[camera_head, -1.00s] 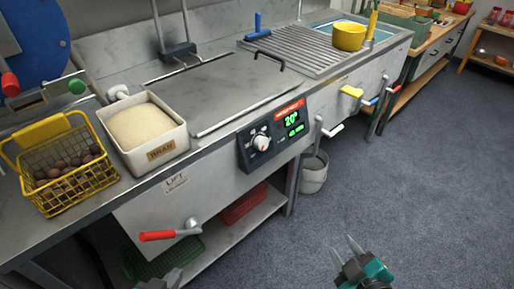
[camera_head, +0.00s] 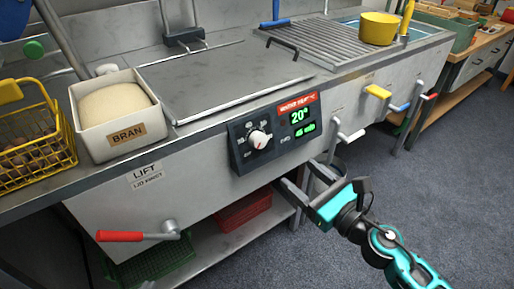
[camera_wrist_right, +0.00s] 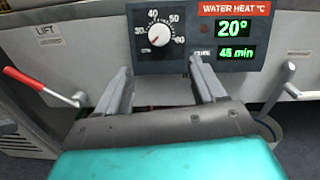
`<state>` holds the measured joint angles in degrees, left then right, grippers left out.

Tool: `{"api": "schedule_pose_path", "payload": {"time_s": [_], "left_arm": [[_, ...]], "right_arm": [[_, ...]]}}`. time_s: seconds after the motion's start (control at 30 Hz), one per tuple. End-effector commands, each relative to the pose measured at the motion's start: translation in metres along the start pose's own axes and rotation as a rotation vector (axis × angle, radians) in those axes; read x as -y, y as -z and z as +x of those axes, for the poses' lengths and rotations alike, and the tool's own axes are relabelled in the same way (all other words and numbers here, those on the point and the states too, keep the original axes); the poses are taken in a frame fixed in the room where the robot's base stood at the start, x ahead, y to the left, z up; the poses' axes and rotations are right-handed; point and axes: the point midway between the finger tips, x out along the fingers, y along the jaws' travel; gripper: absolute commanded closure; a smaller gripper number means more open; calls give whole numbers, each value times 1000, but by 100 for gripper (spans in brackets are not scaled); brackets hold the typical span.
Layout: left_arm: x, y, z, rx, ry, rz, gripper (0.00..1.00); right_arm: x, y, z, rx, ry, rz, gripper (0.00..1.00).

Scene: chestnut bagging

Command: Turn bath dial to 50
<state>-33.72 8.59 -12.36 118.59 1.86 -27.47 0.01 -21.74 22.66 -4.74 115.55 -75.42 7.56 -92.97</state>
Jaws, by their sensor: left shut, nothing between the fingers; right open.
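The bath dial (camera_head: 259,141) is a round white knob with a red mark on a dark control panel (camera_head: 240,158). In the right wrist view the dial (camera_wrist_right: 158,36) has 30, 40, 50 and 60 around it, and its red mark seems to point lower left. The display (camera_head: 298,117) reads 20°, with 45 min below it. My right gripper (camera_head: 298,178) is open and empty, below and right of the dial in the head view. In the wrist view its fingers (camera_wrist_right: 160,75) point toward the panel, apart from the dial. My left gripper is not in view.
A red-handled lift lever (camera_head: 120,236) sticks out at the lower left. White (camera_head: 352,136) and yellow (camera_head: 378,92) handles project right of the panel. A bran box (camera_head: 125,135), a yellow basket (camera_head: 38,180) and a lidded bath (camera_head: 225,80) are above.

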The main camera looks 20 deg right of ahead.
Motion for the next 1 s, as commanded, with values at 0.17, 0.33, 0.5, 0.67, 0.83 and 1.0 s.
{"api": "schedule_pose_path", "payload": {"time_s": [0.17, 0.33, 0.5, 0.67, 0.83, 1.0], "left_arm": [[0, 5, -2, -6, 0, 2, 100], [1, 12, -7, -4, 0, 5, 100], [1, 16, -11, -3, 0, 5, 100], [0, 17, -13, 2, 0, 4, 100], [0, 16, -14, 6, 0, 3, 100], [0, 16, -14, 6, 0, 1, 100]], "right_arm": [[1, -2, 9, 3, -4, -34, 31], [1, -4, 32, 4, -3, -31, 31], [1, -3, 62, 3, -2, -29, 31], [0, -2, 91, 3, -2, -27, 31], [0, -1, 115, 3, -2, -28, 31], [0, 0, 127, 1, -4, -27, 31]]}}
